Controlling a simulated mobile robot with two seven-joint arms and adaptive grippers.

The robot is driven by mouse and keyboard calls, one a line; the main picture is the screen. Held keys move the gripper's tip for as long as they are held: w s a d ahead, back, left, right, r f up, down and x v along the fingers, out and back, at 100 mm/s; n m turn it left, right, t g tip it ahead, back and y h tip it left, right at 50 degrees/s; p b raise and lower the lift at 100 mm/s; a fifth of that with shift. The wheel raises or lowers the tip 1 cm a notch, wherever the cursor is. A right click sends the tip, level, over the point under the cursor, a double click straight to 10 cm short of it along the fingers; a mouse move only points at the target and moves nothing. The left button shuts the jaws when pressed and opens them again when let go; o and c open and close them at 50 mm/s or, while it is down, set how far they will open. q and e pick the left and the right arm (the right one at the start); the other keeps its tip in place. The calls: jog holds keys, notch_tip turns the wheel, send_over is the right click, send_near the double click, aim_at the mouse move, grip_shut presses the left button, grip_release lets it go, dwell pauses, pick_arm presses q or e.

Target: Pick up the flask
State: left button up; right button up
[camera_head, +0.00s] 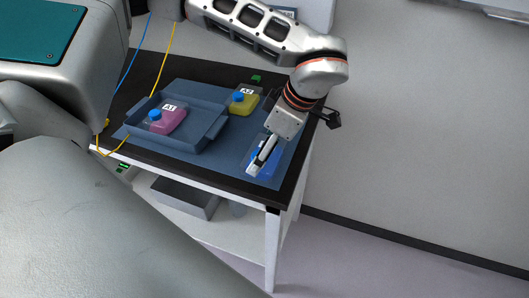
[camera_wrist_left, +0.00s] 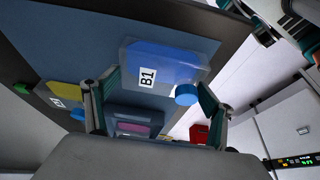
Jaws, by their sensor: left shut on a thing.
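The blue flask (camera_head: 268,163) stands near the front right corner of the blue mat, partly hidden by my left gripper (camera_head: 262,156). In the left wrist view this flask (camera_wrist_left: 165,60) is clear with blue inside, a label B1 and a blue cap. The fingers of my left gripper (camera_wrist_left: 152,92) lie on either side of it and are shut on it. A pink flask (camera_head: 172,121) labelled A1 with a blue cap lies in the tray. My right gripper is not in view.
The blue-grey tray (camera_head: 195,143) takes up the left of the mat. The dark tabletop (camera_head: 225,174) ends close to the blue flask at the front and right. A grey bin (camera_head: 185,200) sits on the lower shelf. Blue and yellow cables (camera_head: 163,68) hang at the left.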

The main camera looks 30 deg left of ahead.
pick_arm(q)
notch_tip(320, 180, up, 20)
jog(key=p, duration=0.1)
jog(key=shift+p, duration=0.4)
jog(key=o, duration=0.4)
jog(key=c, duration=0.9)
